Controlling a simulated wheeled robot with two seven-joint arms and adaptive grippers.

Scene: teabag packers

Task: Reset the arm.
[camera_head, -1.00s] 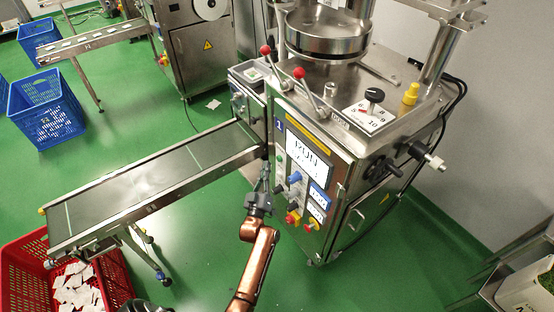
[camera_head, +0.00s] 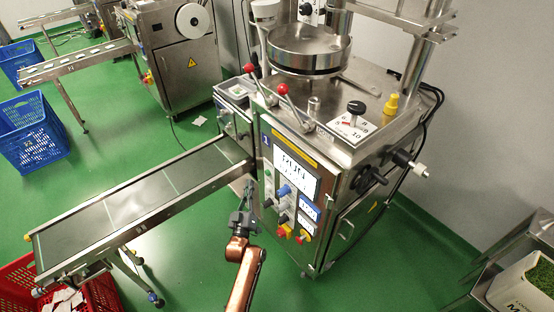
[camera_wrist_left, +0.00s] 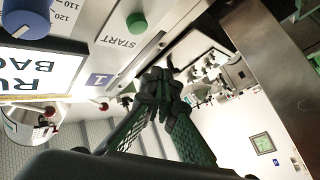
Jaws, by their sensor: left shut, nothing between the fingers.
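My left gripper (camera_head: 246,200) is in front of the teabag machine (camera_head: 318,165), just left of its control panel and near the inner end of the conveyor (camera_head: 120,208). It is shut and empty. In the left wrist view its fingers (camera_wrist_left: 163,82) meet at the tips. The panel's green START button (camera_wrist_left: 136,22), a blue knob (camera_wrist_left: 28,18) and the display (camera_wrist_left: 32,70) show above and to the left of the fingers, apart from them. The display (camera_head: 296,170) reads RUN in the head view. My right gripper is not in view.
A red crate (camera_head: 20,285) with white teabags stands under the conveyor's outer end. Blue crates (camera_head: 30,140) stand at the far left. A second machine (camera_head: 182,55) is behind. A white box (camera_head: 525,288) is at the lower right. Green floor in front is clear.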

